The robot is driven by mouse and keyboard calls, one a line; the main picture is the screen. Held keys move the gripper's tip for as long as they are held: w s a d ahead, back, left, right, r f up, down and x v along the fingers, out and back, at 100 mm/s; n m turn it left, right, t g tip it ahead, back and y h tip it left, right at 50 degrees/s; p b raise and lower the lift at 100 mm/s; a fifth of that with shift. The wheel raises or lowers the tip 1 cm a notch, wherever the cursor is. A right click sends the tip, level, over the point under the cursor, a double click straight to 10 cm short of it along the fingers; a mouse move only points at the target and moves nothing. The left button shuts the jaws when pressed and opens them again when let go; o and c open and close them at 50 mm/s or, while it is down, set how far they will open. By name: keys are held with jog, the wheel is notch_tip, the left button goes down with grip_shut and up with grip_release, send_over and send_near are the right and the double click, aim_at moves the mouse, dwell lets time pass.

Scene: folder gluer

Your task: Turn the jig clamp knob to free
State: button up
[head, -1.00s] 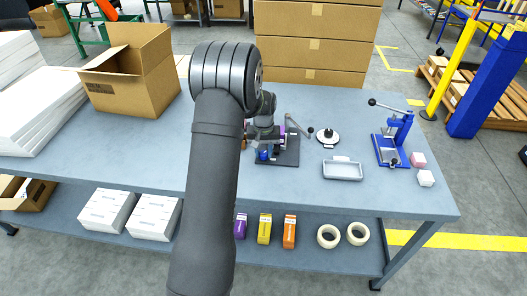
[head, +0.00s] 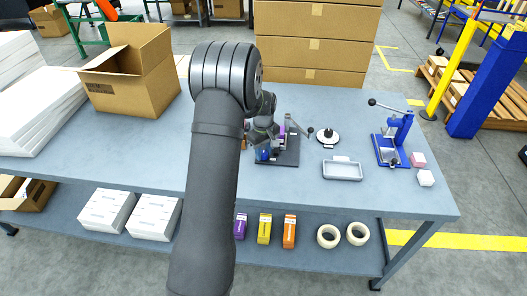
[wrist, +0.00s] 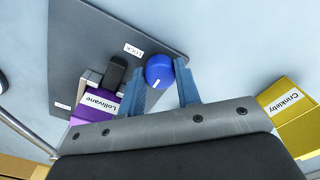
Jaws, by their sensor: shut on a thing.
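The blue jig clamp knob (wrist: 159,71) sits near the edge of the dark jig plate (wrist: 105,40); it shows small in the head view (head: 263,154). My gripper (wrist: 160,78) has one finger on each side of the knob and is shut on it. A white pointer mark on the knob faces toward the gripper body. A label reading LOCK (wrist: 134,50) is on the plate beside the knob. A second small label (wrist: 62,106) is too small to read. A purple Lollivane carton (wrist: 97,104) is at the jig, beside a black-tipped clamp part (wrist: 115,72).
A yellow Crinkleby carton (wrist: 283,103) stands at the right in the wrist view. In the head view, a grey tray (head: 343,171), a round black-and-white fixture (head: 328,137) and a blue press (head: 393,138) stand right of the jig. An open cardboard box (head: 130,75) is at the left.

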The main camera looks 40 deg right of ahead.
aim_at(263, 153)
jog(key=shift+w, duration=0.1)
dwell(0.4)
jog(key=o, duration=1)
jog(key=shift+c, duration=0.2)
notch_tip(263, 153, up, 18)
jog(key=shift+f, duration=0.25)
jog(key=shift+f, duration=0.1)
notch_tip(263, 153, down, 17)
jog(key=shift+f, duration=0.2)
jog(key=shift+r, duration=0.1)
